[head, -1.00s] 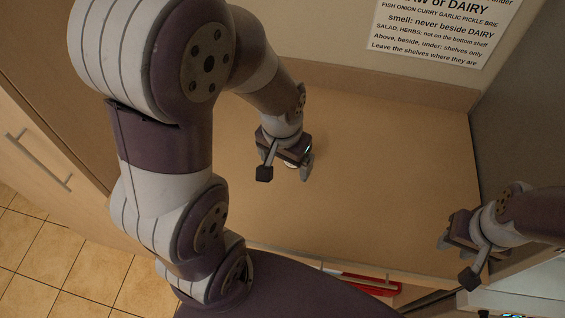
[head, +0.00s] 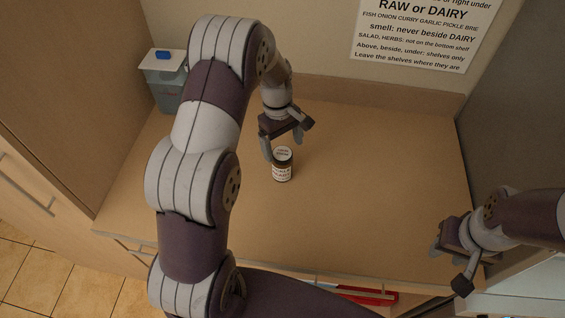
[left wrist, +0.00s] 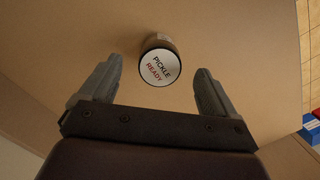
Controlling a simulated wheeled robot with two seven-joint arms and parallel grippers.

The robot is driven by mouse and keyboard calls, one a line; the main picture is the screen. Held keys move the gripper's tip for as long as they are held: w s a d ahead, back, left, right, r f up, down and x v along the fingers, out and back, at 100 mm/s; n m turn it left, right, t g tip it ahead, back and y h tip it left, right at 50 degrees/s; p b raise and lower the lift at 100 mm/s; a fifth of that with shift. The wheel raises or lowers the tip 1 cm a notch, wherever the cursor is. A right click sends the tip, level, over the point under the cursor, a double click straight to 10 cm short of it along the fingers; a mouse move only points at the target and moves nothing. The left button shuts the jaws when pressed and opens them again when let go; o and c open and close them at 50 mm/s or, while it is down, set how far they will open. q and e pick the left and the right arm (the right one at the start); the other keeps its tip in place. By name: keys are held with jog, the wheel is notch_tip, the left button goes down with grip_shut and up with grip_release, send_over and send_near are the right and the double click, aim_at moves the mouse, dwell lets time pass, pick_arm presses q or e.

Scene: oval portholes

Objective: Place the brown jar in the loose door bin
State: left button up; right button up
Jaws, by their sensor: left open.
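The brown jar (head: 282,172) stands upright on the counter, with a white label and a white lid top. In the left wrist view the lid of the jar (left wrist: 158,67) reads PICKLE READY. My left gripper (head: 284,143) is open and empty, just behind and above the jar in the head view. In the left wrist view the jar lies between and beyond its two spread fingers, touching neither. My right gripper (head: 449,262) is at the lower right, by the counter's right end; its finger gap is unclear. I cannot make out the loose door bin.
A grey container (head: 169,95) with a white lid and blue knob stands at the counter's back left. A tall grey panel (head: 515,110) bounds the right side. A red object (head: 368,294) shows below the front edge. The counter (head: 380,180) right of the jar is clear.

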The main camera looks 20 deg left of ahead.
aim_at(282, 153)
pick_arm(q)
notch_tip(282, 153, down, 6)
jog(key=shift+s+r+p, duration=0.1)
jog(key=shift+s+p, duration=0.05)
jog(key=shift+p, duration=1.1)
jog(key=shift+f, duration=0.25)
jog(key=c, duration=1.4)
jog(key=shift+c, duration=0.7)
jog(key=shift+r, duration=0.15)
